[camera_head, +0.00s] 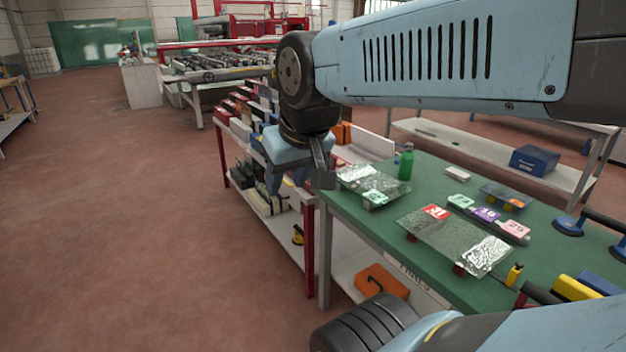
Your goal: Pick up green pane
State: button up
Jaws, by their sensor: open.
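A textured clear pane with a green tag (360,180) lies at the back left of the green-topped table (345,212), close to the table's left edge. A larger textured pane with a red tag (450,240) lies in front of it on small red supports. A smaller bluish pane with an orange tag (500,192) lies farther right. My gripper (300,180) hangs below the arm's wrist, just left of the green-tagged pane in the picture. It is open and empty. Its fingers are partly hidden by the wrist, and its height above the table is unclear.
A green bottle (406,162) stands just right of the green-tagged pane. A row of green, purple and pink tagged blocks (487,215) lies behind the red-tagged pane. Suction lifters (568,226) lie at the right. A loaded shelf (310,213) adjoins the left. Open floor lies beyond.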

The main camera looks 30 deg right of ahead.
aim_at(378, 189)
jog(key=u, duration=0.85)
jog(key=i, duration=2.75)
jog(key=z, duration=1.8)
jog(key=i, duration=0.2)
jog(key=z, duration=2)
